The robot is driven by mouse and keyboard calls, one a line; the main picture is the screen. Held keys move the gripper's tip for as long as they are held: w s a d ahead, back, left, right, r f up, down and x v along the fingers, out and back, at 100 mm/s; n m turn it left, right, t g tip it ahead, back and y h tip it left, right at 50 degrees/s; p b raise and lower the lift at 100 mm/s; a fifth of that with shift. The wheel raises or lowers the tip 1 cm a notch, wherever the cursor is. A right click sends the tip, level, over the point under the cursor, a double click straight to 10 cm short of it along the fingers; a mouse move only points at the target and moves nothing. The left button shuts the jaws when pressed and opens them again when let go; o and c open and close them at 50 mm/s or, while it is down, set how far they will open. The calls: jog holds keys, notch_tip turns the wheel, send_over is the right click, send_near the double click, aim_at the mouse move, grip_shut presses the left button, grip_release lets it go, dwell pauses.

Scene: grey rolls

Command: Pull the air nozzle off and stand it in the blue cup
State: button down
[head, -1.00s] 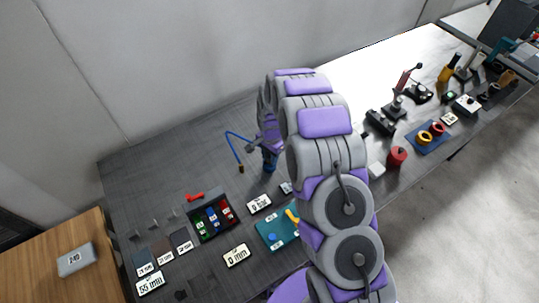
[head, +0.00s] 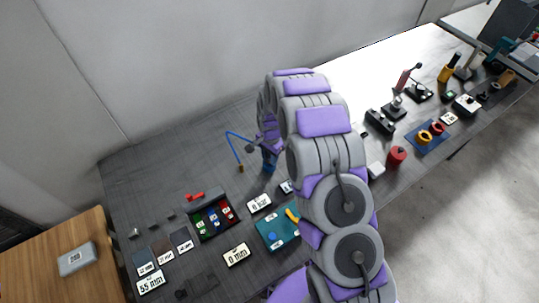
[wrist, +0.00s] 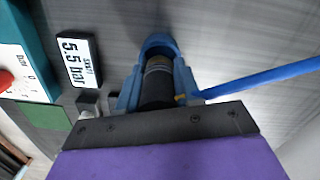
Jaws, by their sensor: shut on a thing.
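In the wrist view, my gripper (wrist: 157,96) is shut on a dark ribbed cylinder (wrist: 158,82), which looks like the air nozzle. A rounded blue shape (wrist: 158,42) curves around the cylinder's far end; I cannot tell if it is the blue cup or part of the grip. A straight blue hose (wrist: 262,75) runs off to the right. In the head view, my gripper (head: 268,138) is low over the bench, partly hidden by my arm. A blue upright thing (head: 269,162), possibly the cup, shows just below it. The blue bent hose (head: 236,150) hangs to its left.
A dark tray (head: 213,217) with red, green and blue pieces and a teal board (head: 274,234) are in front. Label cards lie around them. A red can (head: 396,157) and tools stand on the right. Bench is clear behind the tray.

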jog(key=shift+f, duration=0.55)
jog(key=shift+r, duration=0.2)
jog(key=shift+r, duration=0.45)
